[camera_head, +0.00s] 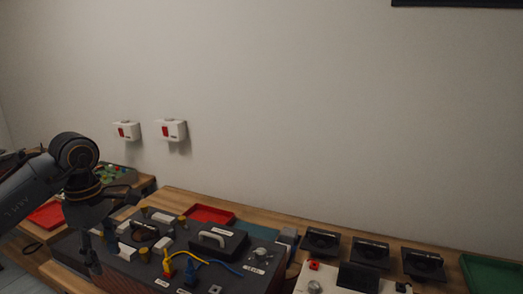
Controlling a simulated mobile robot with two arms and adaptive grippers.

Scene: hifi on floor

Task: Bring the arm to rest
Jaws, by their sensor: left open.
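My left arm comes in from the left side. My left gripper (100,248) points down, with its dark fingers apart and nothing seen between them. It is over or in front of the left end of a dark grey panel box (125,268); I cannot tell how high above it. The gripper and arm hide part of the box's left end and the bench there. My right gripper does not show.
The box carries knobs, a handled black block (212,240), and yellow and blue cables. Red trays (210,213) lie on the wooden benches. Black angled units (370,252) and a green tray (490,275) stand at right. Two white-and-red boxes (171,130) are on the wall.

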